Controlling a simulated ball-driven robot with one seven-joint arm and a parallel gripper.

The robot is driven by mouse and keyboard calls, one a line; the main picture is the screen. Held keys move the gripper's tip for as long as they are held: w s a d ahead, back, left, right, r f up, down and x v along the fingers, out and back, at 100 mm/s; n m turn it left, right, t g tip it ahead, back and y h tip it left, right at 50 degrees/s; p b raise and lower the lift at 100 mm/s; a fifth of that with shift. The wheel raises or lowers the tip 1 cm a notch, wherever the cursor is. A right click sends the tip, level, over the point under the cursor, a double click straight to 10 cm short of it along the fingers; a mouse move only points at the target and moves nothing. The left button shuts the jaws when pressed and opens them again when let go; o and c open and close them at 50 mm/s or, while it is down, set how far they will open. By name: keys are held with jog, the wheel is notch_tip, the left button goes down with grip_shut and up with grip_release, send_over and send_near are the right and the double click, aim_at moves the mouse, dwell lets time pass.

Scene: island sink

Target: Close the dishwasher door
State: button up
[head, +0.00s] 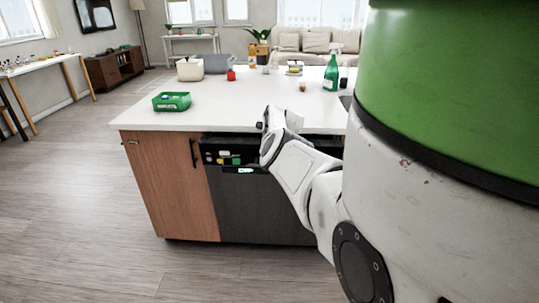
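The dishwasher is built into the island, and its dark grey door (258,204) stands upright or almost upright. Its control panel (228,158) faces me near the top. A dark strip shows between the panel and the countertop; I cannot tell whether the door is fully flush or slightly ajar. My white arm crosses in front of the door's right part and hides it.
The white countertop (225,112) holds a green basket (172,101), a green spray bottle (331,72), a red item (231,75) and bins at the back. A wooden cabinet (168,186) adjoins the door at left. The floor (80,210) to the left is clear.

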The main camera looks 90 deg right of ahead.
jog(key=shift+d+r, duration=0.45)
jog(key=shift+d, duration=0.1)
